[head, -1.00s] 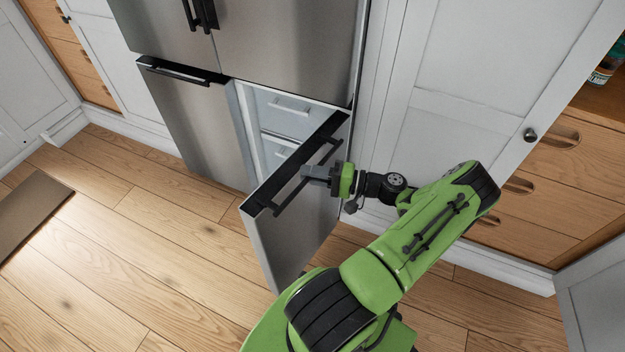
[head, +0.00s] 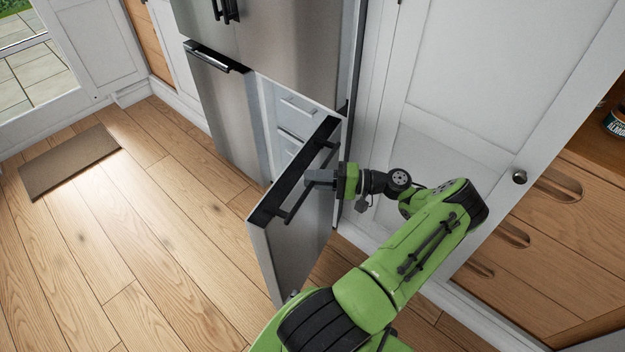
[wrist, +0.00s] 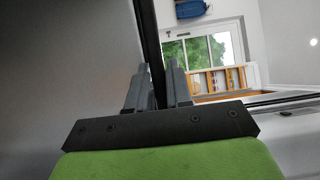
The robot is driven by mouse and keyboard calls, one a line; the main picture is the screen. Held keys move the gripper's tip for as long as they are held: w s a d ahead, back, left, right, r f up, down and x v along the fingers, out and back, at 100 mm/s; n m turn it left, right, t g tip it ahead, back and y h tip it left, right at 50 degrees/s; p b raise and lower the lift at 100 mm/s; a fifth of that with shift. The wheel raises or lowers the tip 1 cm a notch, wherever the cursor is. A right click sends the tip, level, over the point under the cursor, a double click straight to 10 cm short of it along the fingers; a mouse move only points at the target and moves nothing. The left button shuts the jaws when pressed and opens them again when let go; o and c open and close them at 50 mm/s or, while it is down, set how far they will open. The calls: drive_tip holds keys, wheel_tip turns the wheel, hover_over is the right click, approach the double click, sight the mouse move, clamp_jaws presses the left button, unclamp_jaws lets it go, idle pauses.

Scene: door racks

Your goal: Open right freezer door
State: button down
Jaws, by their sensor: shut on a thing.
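The right freezer door (head: 300,228) is the lower right steel door of the fridge. It stands well open, swung out on its right side, with its dark top edge and black bar handle (head: 296,198) facing my arm. My gripper (head: 312,178) is shut on the bar of that handle, near its middle. In the wrist view, the two grey fingers (wrist: 159,85) stand either side of a dark bar, next to the steel door face (wrist: 70,70). The exact contact between fingers and bar is hard to see there.
Inside the freezer, white drawers (head: 293,125) show. The left freezer door (head: 222,110) is closed. The wooden floor (head: 150,220) at left is clear except for a brown mat (head: 70,160).

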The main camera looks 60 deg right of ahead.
idle(0.3)
drive_tip(key=c, duration=1.1)
unclamp_jaws()
drive_tip(key=shift+d, duration=0.1)
drive_tip(key=v, duration=1.5)
drive_tip(key=shift+s+d+b, duration=0.1)
drive_tip(key=shift+s+b, duration=0.25)
drive_tip(key=shift+s, duration=0.05)
